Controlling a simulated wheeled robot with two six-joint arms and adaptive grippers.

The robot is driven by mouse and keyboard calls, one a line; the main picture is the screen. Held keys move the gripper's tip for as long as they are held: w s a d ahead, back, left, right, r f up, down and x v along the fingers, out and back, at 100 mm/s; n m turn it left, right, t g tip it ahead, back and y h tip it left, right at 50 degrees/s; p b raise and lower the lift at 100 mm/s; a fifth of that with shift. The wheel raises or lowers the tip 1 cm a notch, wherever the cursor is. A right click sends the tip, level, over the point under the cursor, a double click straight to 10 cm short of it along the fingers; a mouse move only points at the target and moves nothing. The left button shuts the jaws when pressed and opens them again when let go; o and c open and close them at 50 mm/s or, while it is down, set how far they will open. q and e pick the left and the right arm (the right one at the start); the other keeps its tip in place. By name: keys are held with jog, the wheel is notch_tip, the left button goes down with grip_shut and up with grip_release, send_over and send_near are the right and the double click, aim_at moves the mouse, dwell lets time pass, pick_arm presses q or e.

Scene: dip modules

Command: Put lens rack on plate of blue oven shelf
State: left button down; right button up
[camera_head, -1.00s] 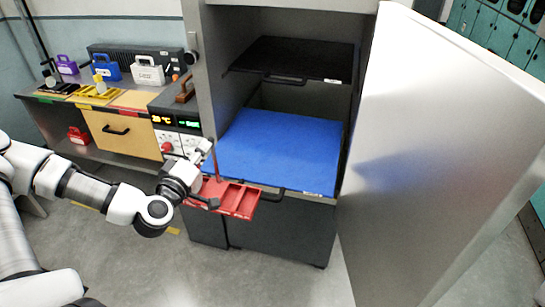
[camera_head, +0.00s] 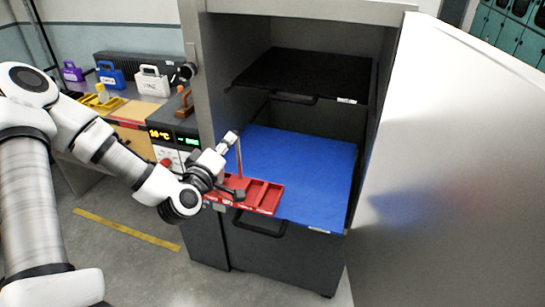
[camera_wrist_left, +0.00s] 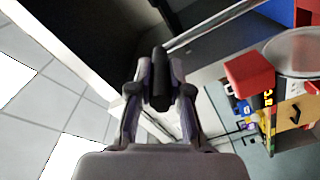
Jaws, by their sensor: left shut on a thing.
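The lens rack is a red tray (camera_head: 262,196) with compartments and an upright post. My left gripper (camera_head: 236,168) is shut on its post, at the rack's left part. The rack overlaps the front left edge of the blue shelf plate (camera_head: 305,170) in the head view; I cannot tell whether it touches it. The blue plate is bare otherwise and sits in the open oven (camera_head: 200,80). In the left wrist view, the gripper's fingers (camera_wrist_left: 160,82) are closed around a dark upright piece. My right gripper is not in view.
A black shelf (camera_head: 305,73) is above the blue one, with a handle at its front. The open oven door (camera_head: 450,170) stands at the right. A counter on the left holds a white case (camera_head: 152,82), a blue case (camera_head: 110,76) and a purple case (camera_head: 72,72).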

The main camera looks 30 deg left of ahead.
pick_arm(q)
jog(key=w+d+f+p, duration=0.1)
jog(key=w+d+f, duration=0.1)
jog(key=w, duration=0.3)
jog(key=w+d+f+p, duration=0.1)
jog(key=w+d+f, duration=0.2)
jog(key=w, duration=0.3)
jog(key=shift+w+d+p, duration=0.15)
jog(key=shift+d+p, duration=0.2)
jog(key=shift+d, duration=0.3)
jog(key=c, duration=1.1)
grip_release()
